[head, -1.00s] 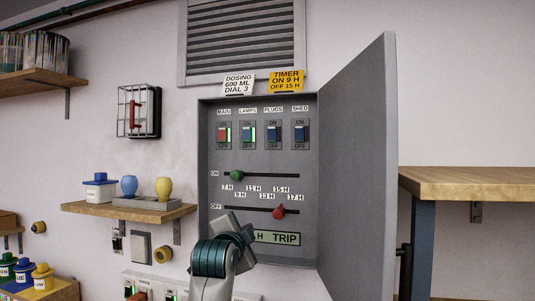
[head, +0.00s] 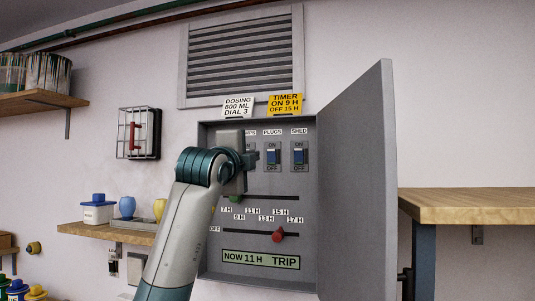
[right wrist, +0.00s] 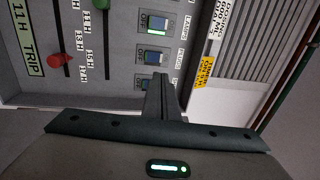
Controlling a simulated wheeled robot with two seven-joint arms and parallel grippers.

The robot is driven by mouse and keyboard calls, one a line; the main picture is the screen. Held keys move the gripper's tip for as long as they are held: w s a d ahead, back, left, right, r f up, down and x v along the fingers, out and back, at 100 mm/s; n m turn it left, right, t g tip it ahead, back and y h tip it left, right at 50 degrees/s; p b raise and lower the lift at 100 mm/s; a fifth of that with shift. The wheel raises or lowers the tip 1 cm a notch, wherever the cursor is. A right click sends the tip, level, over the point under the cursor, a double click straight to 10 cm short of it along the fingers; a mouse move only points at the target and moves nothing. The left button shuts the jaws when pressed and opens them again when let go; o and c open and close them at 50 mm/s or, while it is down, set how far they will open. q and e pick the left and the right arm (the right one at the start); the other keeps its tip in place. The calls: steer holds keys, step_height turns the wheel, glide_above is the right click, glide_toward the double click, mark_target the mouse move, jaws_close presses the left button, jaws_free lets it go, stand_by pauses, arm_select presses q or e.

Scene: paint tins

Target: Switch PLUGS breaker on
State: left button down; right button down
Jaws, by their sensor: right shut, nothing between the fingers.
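The PLUGS breaker (head: 272,156) is a blue rocker in the open grey panel box. No green light shows beside it; it also shows in the right wrist view (right wrist: 152,56). My right gripper (head: 255,156) is shut and empty, in front of the panel just left of the PLUGS breaker in the head view. In the right wrist view its fingertips (right wrist: 160,82) point at the breaker row, overlapping the area by the SHED breaker (right wrist: 147,82). I cannot tell whether they touch anything. My arm hides the MAIN breaker and most of LAMPS. My left gripper is out of view.
The LAMPS breaker (right wrist: 156,23) has a lit green strip. Below the breakers are a green slider (head: 235,198), a red slider (head: 278,236) and a display (head: 261,259) reading NOW 11 H TRIP. The open panel door (head: 358,180) stands out at the right.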

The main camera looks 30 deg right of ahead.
steer(key=p, duration=0.9)
glide_toward(271, 151)
steer(key=x, duration=0.5)
steer(key=shift+r, duration=0.1)
steer(key=shift+w+d, duration=0.5)
steer(key=shift+d, duration=0.05)
